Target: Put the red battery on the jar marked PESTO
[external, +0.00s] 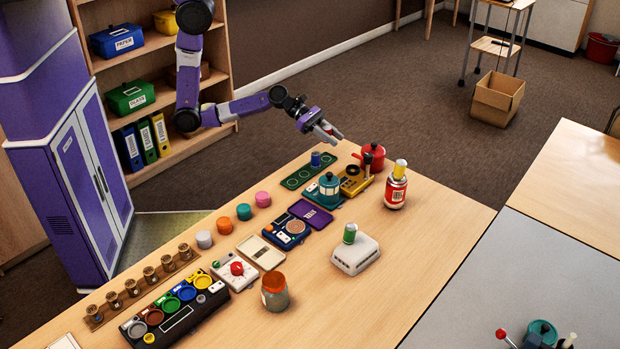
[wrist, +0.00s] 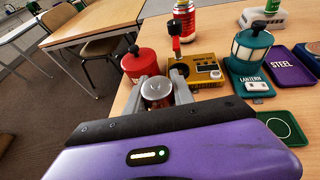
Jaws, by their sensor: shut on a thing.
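My gripper (wrist: 158,92) is shut on a small cylinder with a silver top and reddish sides, which looks like the red battery (wrist: 157,88). In the external view my gripper (external: 330,131) is raised above the far end of the table, near the red pot; the battery is barely visible there. A glass jar with an orange lid (external: 275,294) stands upright near the front of the table, far from my gripper. A red jar or can (external: 395,192) with a yellow cylinder on top stands at the right. I cannot read PESTO on either.
Near my gripper are the red pot (wrist: 139,66), a yellow joystick box (wrist: 203,73), a teal lantern (wrist: 250,50) and a green tray (external: 295,181) with a blue cylinder. A green cylinder stands on a white device (external: 356,256). The table's right side is clear.

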